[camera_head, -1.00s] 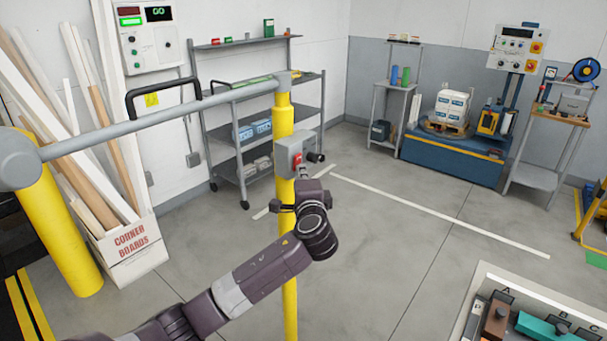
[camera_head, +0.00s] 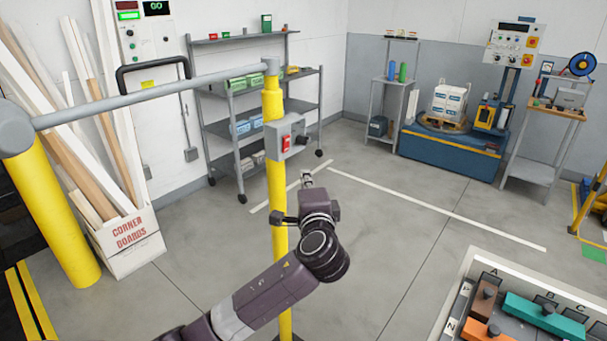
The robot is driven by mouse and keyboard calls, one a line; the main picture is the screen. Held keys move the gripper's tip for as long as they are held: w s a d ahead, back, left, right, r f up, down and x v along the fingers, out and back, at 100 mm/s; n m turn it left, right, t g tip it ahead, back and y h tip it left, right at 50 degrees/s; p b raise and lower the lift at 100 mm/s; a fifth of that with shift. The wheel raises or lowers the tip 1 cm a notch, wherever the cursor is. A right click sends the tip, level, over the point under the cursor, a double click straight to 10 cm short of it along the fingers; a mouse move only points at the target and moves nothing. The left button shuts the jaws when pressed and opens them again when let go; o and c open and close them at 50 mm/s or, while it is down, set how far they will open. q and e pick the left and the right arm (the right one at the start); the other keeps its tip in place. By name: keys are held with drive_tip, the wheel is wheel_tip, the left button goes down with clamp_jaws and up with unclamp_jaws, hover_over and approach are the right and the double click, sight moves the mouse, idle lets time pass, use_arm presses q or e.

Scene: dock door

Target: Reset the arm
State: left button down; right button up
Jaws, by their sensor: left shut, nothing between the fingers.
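My left arm (camera_head: 262,297) comes in from the lower left and reaches up past the yellow post. Its left gripper (camera_head: 307,176) points away from me, looks small and is shut and empty. It shows just below and right of the grey switch box (camera_head: 276,136) on the post, with a visible gap between them. The box has a red switch (camera_head: 287,143) on its front and a dark knob (camera_head: 302,140) at its right. My right gripper is not in view.
The yellow post (camera_head: 276,200) carries a grey rail (camera_head: 155,97) running left to another yellow post (camera_head: 55,225). A corner boards box (camera_head: 130,245) stands at left. A tray (camera_head: 462,280) with coloured blocks is at lower right. The middle floor is clear.

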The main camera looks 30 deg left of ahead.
use_arm(q)
drive_tip(key=shift+s+d+f, duration=0.2)
drive_tip(key=shift+s+d, duration=0.15)
drive_tip(key=shift+s, duration=0.2)
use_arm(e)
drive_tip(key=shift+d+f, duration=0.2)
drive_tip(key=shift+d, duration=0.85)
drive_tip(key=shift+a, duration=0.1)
